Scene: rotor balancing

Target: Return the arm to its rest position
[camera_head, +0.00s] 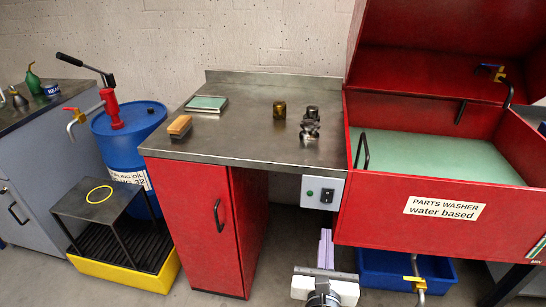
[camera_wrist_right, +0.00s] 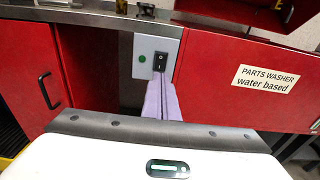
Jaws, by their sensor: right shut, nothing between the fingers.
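My right gripper (camera_head: 326,234) is low in the middle of the head view, in front of the gap between the red cabinet and the parts washer. Its lilac fingers lie together, shut and empty, pointing away from me. In the right wrist view the shut fingers (camera_wrist_right: 160,82) point toward the switch box (camera_wrist_right: 157,58); they overlap its lower edge in the picture, and I cannot tell the distance. My left gripper is in neither view.
The steel-topped bench (camera_head: 250,115) carries a wooden-backed brush (camera_head: 180,126), a green pad (camera_head: 206,104) and small metal parts (camera_head: 310,127). The red parts washer (camera_head: 390,207) stands right, over a blue bin (camera_head: 375,270). A blue drum (camera_head: 125,145) and a yellow tray (camera_head: 150,281) stand left.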

